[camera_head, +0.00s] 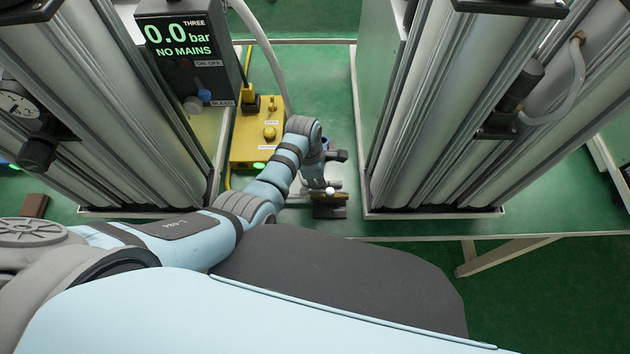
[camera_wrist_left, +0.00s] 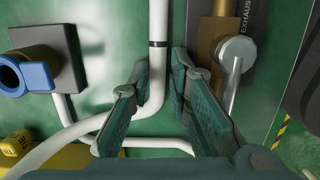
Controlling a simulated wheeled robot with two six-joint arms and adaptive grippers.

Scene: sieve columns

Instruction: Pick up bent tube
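In the left wrist view a thick white tube (camera_wrist_left: 158,72) with a dark band runs down and bends toward the lower left. A thinner white tube (camera_wrist_left: 150,143) with a bend of its own passes below it. I cannot tell for sure which is the bent tube. My left gripper (camera_wrist_left: 158,64) is open; in the picture the thick tube lies between its fingertips, with no visible grip. In the head view my left gripper (camera_head: 325,168) is partly hidden by its own wrist, between the two columns. My right gripper is not in view.
A brass fitting with a metal lever (camera_wrist_left: 235,52) stands close right of the fingers. A blue-handled valve (camera_wrist_left: 30,75) is at left. In the head view a yellow box (camera_head: 246,138), a pressure display (camera_head: 188,50) and metal columns (camera_head: 445,110) crowd the green bench.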

